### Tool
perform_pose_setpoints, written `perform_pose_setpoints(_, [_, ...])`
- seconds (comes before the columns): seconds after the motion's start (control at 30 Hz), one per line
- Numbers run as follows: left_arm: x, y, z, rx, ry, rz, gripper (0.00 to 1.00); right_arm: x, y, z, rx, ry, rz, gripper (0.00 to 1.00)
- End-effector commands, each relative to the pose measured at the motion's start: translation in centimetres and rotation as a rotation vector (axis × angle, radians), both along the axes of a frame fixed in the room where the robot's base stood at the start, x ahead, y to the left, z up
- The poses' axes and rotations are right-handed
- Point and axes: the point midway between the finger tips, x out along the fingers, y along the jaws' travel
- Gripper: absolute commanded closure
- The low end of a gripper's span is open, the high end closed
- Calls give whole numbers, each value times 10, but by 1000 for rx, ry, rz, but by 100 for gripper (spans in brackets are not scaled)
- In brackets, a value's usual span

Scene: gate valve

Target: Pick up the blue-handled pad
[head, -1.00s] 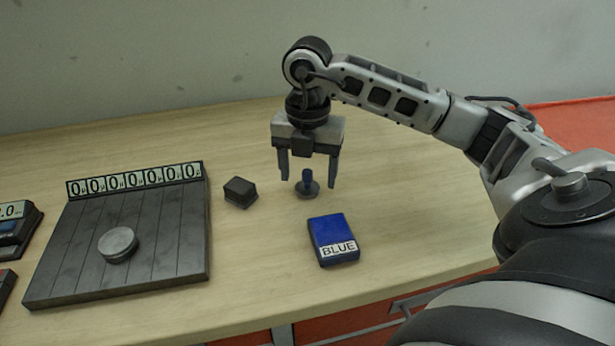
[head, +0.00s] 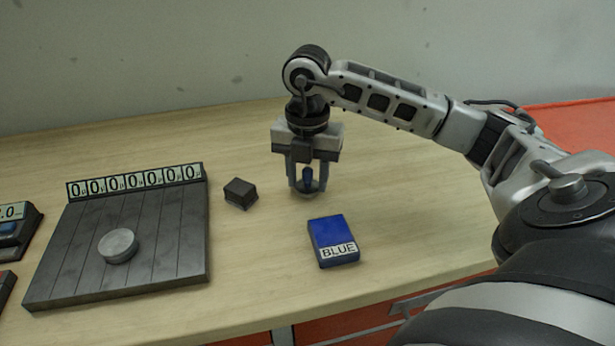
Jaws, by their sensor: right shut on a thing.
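The blue-handled pad (head: 308,178) is a small round grey disc with an upright blue handle, in the middle of the head view. My right gripper (head: 307,184) points straight down over it, with its two fingers closed in on either side of the blue handle. The fingers are shut on the pad. The pad appears to be on or very near the table top; I cannot tell whether it has left the surface. My left gripper does not show.
A blue box labelled BLUE (head: 333,240) lies just in front of the pad. A small dark block (head: 240,193) sits to the left. A dark slatted board (head: 165,240) with number displays and a round grey disc (head: 118,245) is further left. The table (head: 420,200) is clear on the right.

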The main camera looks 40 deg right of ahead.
Motion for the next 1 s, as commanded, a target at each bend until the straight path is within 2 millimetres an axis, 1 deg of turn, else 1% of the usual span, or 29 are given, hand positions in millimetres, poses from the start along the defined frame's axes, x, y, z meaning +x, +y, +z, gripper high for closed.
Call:
perform_pose_setpoints(0.17, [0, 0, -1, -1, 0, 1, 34, 1, 0, 25, 0, -7, -1, 87])
perform_pose_setpoints(0.27, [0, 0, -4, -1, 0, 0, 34, -10, 10, 43, -2, -8, 5, 87])
perform_pose_setpoints(0.37, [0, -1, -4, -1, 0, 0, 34, -25, 22, 65, -2, -10, 6, 87])
perform_pose_setpoints(0.4, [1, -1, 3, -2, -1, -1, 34, -30, 26, 78, -4, -11, 5, 87])
perform_pose_setpoints(0.47, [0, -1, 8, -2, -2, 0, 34, -40, 33, 93, -6, -10, 4, 87])
perform_pose_setpoints(0.6, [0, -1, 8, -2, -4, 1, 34, -66, 56, 104, -4, -7, 7, 87])
perform_pose_setpoints(0.7, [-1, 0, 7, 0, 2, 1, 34, -81, 68, 112, -3, -6, 5, 87])
perform_pose_setpoints(0.8, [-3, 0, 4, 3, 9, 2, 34, -93, 78, 118, -3, -4, 5, 87])
perform_pose_setpoints(1.0, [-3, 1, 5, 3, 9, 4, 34, -105, 88, 124, -1, -2, 0, 87])
